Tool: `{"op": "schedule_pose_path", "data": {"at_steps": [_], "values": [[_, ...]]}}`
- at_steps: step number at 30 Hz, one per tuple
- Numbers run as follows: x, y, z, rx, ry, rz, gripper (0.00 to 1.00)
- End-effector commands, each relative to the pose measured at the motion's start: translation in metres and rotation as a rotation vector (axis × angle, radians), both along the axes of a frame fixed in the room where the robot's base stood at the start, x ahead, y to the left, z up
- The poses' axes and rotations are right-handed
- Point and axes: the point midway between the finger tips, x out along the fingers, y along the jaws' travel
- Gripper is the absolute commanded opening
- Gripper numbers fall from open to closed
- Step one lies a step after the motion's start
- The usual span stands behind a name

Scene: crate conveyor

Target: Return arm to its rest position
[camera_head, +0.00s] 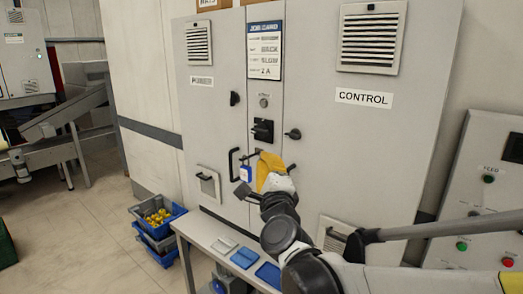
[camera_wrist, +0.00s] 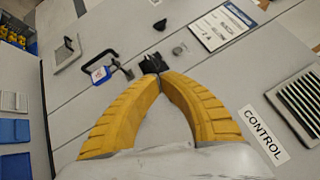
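My gripper (camera_head: 265,156) is in front of the grey cabinet (camera_head: 312,150), just below a black switch (camera_head: 262,130) in the head view. Its yellow fingers bow outward and come together at the tips in the wrist view (camera_wrist: 158,76). I see nothing held between them. The black switch also shows just beyond the tips in the wrist view (camera_wrist: 151,62); whether they touch it is unclear. A blue padlock (camera_wrist: 100,74) hangs beside a black door handle (camera_wrist: 99,58), left of the fingers. The padlock also shows in the head view (camera_head: 246,174).
A low bench (camera_head: 208,231) with blue trays (camera_head: 244,258) stands below the cabinet. Blue crates (camera_head: 160,240), one with yellow items, stand on the floor at left. A button panel (camera_head: 480,190) is at right. The floor farther left is open, with a conveyor (camera_head: 60,115) behind.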

Motion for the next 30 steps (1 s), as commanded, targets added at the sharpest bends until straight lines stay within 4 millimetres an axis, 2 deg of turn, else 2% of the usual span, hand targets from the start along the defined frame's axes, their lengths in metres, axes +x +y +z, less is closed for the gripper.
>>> {"op": "schedule_pose_path", "data": {"at_steps": [2, 5, 8, 10, 12, 15, 18, 21, 23, 30], "values": [[-0.025, -0.01, -0.002, -0.282, 0.035, 0.056, 0.0], [-0.062, -0.024, -0.027, -0.66, 0.105, 0.142, 0.0], [-0.108, -0.051, -0.069, -1.029, 0.201, 0.239, 0.0], [-0.146, -0.078, -0.104, -1.268, 0.286, 0.319, 0.0], [-0.181, -0.104, -0.135, -1.459, 0.37, 0.4, 0.0], [-0.225, -0.138, -0.169, -1.655, 0.478, 0.506, 0.0], [-0.258, -0.162, -0.19, -1.776, 0.558, 0.59, 0.0], [-0.276, -0.175, -0.201, -1.837, 0.604, 0.641, 0.0], [-0.281, -0.179, -0.204, -1.852, 0.618, 0.656, 0.0], [-0.283, -0.18, -0.205, -1.859, 0.622, 0.662, 0.0]]}}
